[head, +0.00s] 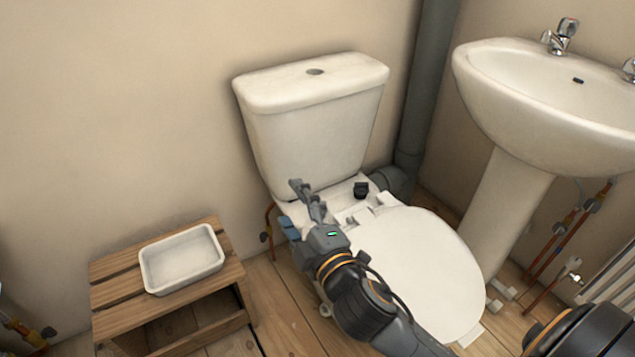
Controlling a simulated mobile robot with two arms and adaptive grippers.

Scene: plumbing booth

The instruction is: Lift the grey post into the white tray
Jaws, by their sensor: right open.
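A small dark grey piece (361,189), which looks like the grey post, stands on the white ledge behind the toilet seat, below the cistern. The white tray (182,259) lies on a wooden stool at the lower left and looks empty. My right gripper (293,208) is open at the left side of the ledge, in front of the cistern's lower left. It is apart from the dark grey piece, which is to its right. I see nothing between its fingers. My left gripper is not in view.
The toilet cistern (312,110) rises behind the ledge, and the closed lid (420,265) lies in front. A grey waste pipe (425,85) stands right of the cistern. A sink (555,95) is at the right. The slatted wooden stool (113,291) stands left of the toilet.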

